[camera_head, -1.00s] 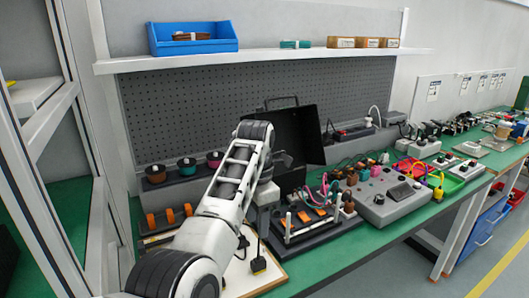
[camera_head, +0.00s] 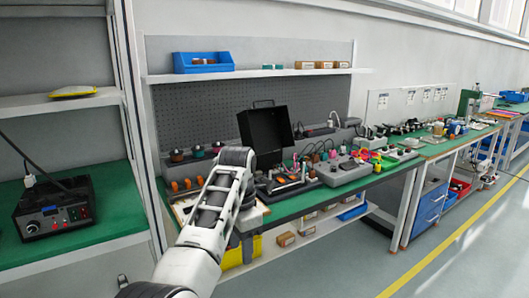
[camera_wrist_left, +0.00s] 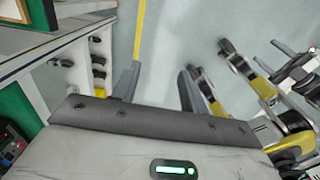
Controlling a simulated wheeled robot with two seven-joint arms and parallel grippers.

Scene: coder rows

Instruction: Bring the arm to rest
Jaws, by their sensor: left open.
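My left arm comes in from the bottom of the head view, rises to a bent elbow and folds down in front of the green workbench (camera_head: 295,207). My left gripper (camera_wrist_left: 158,78) shows in the left wrist view with its two dark fingers apart and nothing between them. Below the fingers is grey floor with a yellow line. In the head view the gripper is mostly hidden or too small to make out, near the bench's front edge. My right gripper is not in view.
An open black case (camera_head: 265,136) and a grey control box (camera_head: 342,170) stand on the bench. A shelf with a blue bin (camera_head: 203,62) hangs above. A black power unit (camera_head: 55,208) sits at left. Floor at right is clear.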

